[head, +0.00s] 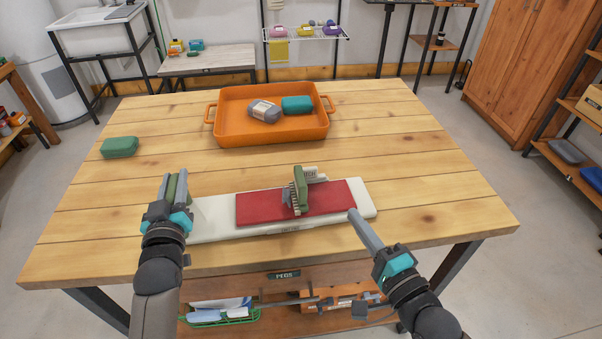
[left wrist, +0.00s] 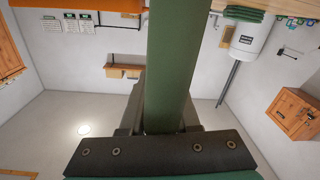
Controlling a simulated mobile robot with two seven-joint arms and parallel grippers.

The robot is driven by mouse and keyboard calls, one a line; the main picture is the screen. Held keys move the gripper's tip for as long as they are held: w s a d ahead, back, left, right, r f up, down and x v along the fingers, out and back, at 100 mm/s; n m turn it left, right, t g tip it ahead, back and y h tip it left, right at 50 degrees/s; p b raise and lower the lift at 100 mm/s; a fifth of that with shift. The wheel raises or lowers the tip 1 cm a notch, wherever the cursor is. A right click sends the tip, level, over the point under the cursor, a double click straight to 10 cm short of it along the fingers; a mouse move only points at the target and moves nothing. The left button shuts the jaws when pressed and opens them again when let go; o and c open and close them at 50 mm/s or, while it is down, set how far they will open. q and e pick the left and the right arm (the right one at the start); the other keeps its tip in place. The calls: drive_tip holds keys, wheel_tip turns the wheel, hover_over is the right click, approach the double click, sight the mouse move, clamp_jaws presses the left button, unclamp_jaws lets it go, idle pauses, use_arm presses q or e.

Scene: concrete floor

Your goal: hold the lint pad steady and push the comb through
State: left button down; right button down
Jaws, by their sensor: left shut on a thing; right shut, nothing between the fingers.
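A red pad (head: 335,197) lies on a long white board (head: 212,219) near the table's front edge; I take the red pad for the lint pad. A green piece with tan bristles or teeth (head: 301,188) stands on the red pad, with small grey and pale parts beside it. Whether it is the comb I cannot tell. My left gripper (head: 174,184) is shut on a green bar (left wrist: 168,65), at the board's left end. The bar's far end is out of the wrist view. My right gripper (head: 353,213) is shut and empty by the board's right end.
An orange tray (head: 270,133) at the back holds a grey packet (head: 264,111) and a teal block (head: 297,105). A green block (head: 119,147) lies at the left. The table (head: 410,165) is clear on the right.

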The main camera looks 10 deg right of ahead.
use_arm(q)
drive_tip(key=shift+s+a+f, duration=0.1)
drive_tip(key=shift+f, duration=0.35)
drive_tip(key=c, duration=1)
unclamp_jaws()
drive_tip(key=o, duration=0.4)
drive_tip(key=shift+r, duration=0.25)
drive_tip(key=shift+o, duration=0.2)
